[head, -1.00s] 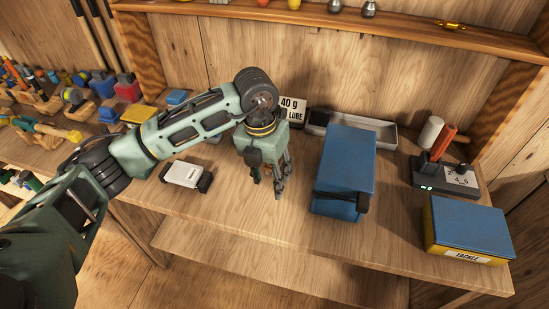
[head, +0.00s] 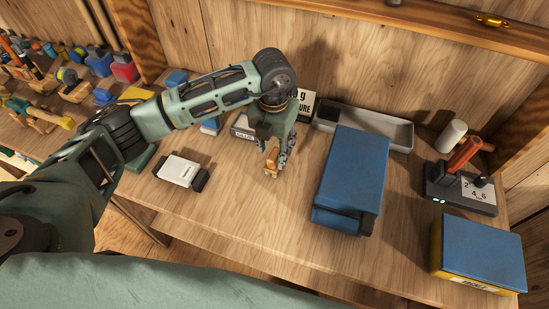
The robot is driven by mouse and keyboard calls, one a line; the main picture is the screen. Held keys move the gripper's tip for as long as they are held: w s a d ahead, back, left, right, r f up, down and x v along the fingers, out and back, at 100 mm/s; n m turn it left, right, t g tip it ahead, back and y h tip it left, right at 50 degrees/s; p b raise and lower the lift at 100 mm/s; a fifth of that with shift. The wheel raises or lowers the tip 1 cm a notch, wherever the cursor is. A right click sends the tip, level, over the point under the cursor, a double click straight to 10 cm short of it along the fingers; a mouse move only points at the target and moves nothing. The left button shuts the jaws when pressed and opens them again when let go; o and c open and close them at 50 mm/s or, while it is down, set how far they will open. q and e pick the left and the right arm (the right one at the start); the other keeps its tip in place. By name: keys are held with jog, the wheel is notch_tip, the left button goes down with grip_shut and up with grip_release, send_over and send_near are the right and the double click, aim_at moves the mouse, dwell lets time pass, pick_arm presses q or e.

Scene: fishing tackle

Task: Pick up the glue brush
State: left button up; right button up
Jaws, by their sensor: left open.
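A grey box with a white label (head: 242,128) stands just behind and left of the gripper, partly hidden by my arm. No glue brush can be made out for certain. My right gripper is not in view.
A white device (head: 180,171) lies left of the gripper. A blue case (head: 351,175) stands close on the right. A grey tray (head: 398,133), a dark holder with a red-handled tool (head: 465,155) and a blue-topped tackle box (head: 482,250) are further right. The bench front is clear.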

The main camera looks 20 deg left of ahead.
aim_at(274, 154)
pick_arm(q)
notch_tip(274, 154, down, 3)
jog(key=shift+w+r+p, duration=0.15)
jog(key=shift+r+p, duration=0.05)
jog(key=shift+p, duration=0.2)
jog(key=shift+w+f, duration=0.1)
jog(key=shift+f, duration=0.5)
jog(key=c, duration=0.3)
grip_shut()
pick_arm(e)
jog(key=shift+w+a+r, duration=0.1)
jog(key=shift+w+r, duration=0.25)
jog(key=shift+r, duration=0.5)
